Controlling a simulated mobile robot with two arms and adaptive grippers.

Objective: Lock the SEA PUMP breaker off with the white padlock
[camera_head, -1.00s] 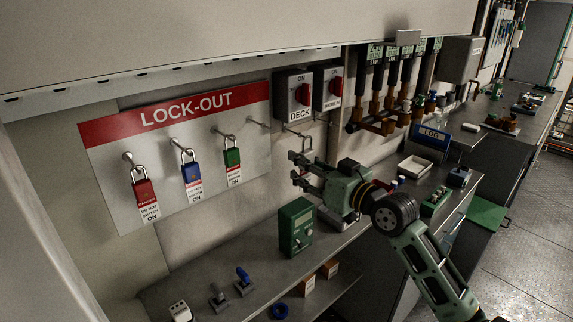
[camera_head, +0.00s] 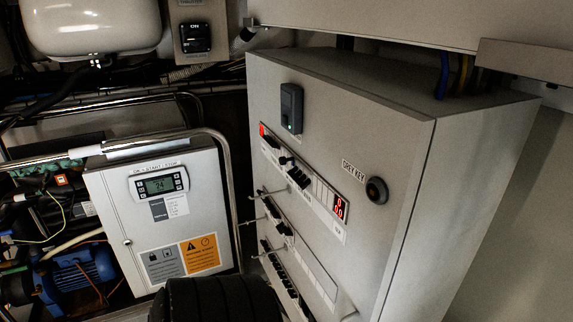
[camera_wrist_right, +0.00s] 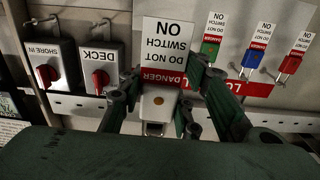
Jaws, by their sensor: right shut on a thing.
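The white padlock (camera_wrist_right: 157,104) shows in the right wrist view, with its red and white "DANGER DO NOT SWITCH ON" tag (camera_wrist_right: 165,50). My right gripper (camera_wrist_right: 157,112) is shut on it, one finger on each side. In the head view a grey cabinet (camera_head: 330,110) carries rows of breakers, an upper row (camera_head: 298,178) and lower rows (camera_head: 275,235). Their labels are too small to read, so I cannot tell which is SEA PUMP. My left gripper is in neither view.
The wrist view shows the DECK (camera_wrist_right: 99,75) and SHORE switches (camera_wrist_right: 48,75), and green (camera_wrist_right: 210,48), blue (camera_wrist_right: 256,54) and red (camera_wrist_right: 290,64) padlocks. In the head view, a control box (camera_head: 160,210) and metal rail (camera_head: 225,165) stand left of the cabinet.

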